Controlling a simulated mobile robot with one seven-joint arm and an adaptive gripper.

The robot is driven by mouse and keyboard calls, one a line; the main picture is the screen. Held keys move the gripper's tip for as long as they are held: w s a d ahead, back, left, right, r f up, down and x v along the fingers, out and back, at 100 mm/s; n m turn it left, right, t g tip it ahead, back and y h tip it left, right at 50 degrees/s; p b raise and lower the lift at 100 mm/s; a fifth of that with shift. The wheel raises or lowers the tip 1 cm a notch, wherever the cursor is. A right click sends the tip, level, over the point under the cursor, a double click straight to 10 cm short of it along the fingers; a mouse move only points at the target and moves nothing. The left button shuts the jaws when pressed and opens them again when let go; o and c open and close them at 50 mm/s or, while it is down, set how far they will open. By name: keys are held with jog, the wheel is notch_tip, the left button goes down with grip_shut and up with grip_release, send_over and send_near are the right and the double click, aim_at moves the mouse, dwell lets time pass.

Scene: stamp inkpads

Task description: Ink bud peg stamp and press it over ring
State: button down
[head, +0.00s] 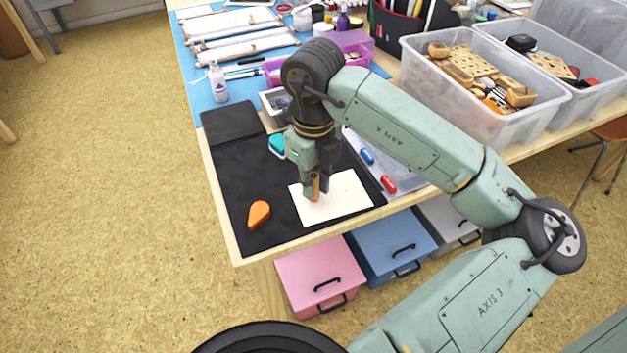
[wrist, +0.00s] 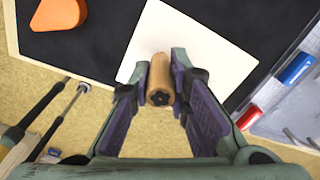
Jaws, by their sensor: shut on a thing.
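In the wrist view, my gripper (wrist: 161,90) has one finger on each side of the peg stamp (wrist: 160,78). A dark flower-like mark shows on the peg's near end. The paper (wrist: 195,45) lies beyond it. I cannot tell whether the peg's lower end touches the paper. No ring can be made out on the sheet. An orange drop-shaped piece (head: 259,213) and a teal piece (head: 277,145), possibly inkpads, lie on the black mat.
The black mat (head: 240,175) covers the table's near end. A blue piece (head: 367,156) and a red piece (head: 389,184) lie right of the paper on a clear tray. Clear bins (head: 480,120) with wooden blocks stand at right. A white bottle (head: 217,82) stands behind the mat.

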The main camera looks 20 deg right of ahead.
jog(key=shift+f+b, duration=0.55)
jog(key=shift+b, duration=0.5)
dwell(2.5)
jog(key=shift+r, duration=0.25)
jog(key=shift+r, duration=0.4)
dwell(0.3)
jog(key=shift+r+p, duration=1.25)
jog(key=shift+r, duration=1.55)
